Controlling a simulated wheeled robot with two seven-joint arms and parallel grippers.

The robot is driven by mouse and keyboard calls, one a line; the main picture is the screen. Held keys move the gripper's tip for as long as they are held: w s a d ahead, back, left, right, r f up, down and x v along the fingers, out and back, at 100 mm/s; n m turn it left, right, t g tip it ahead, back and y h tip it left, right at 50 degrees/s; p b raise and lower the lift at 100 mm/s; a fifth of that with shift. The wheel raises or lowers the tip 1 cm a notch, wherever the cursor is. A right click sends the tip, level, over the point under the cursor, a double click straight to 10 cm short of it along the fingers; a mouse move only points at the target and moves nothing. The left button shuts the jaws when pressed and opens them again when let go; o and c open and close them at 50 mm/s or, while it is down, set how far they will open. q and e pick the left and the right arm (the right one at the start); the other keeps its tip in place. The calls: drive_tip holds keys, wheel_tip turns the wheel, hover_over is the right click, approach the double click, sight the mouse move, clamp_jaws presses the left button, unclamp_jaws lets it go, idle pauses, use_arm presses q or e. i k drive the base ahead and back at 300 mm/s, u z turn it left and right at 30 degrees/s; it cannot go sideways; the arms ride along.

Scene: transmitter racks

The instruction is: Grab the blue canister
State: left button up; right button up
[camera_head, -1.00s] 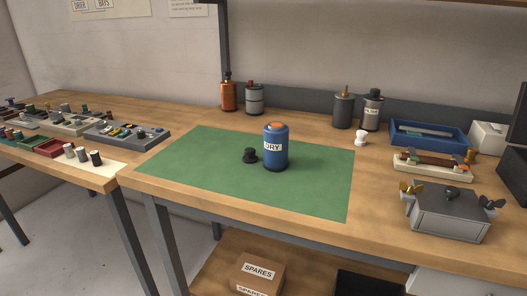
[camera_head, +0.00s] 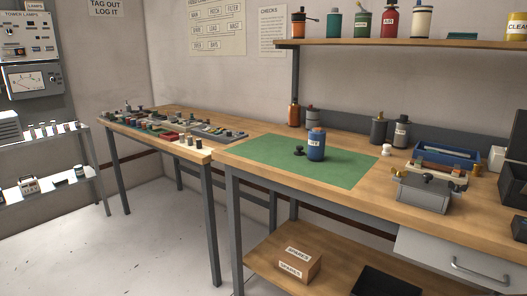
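The blue canister (camera_head: 316,146) stands upright on the green mat (camera_head: 262,153) on the wooden workbench. It has an orange top and a white label. A small black knob-like piece (camera_head: 298,151) sits on the mat just left of it. Neither of my grippers shows in the head view.
A blue tray (camera_head: 447,154) and a grey metal box (camera_head: 425,193) are at the right. A shelf (camera_head: 400,44) overhangs the back. A cardboard box (camera_head: 290,266) lies below. Open floor is at the left.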

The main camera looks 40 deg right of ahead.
sight(316, 144)
drive_tip(key=u, duration=0.25)
drive_tip(key=i, duration=1.15)
drive_tip(key=z, duration=0.95)
drive_tip(key=i, duration=1)
drive_tip(key=z, duration=1.1)
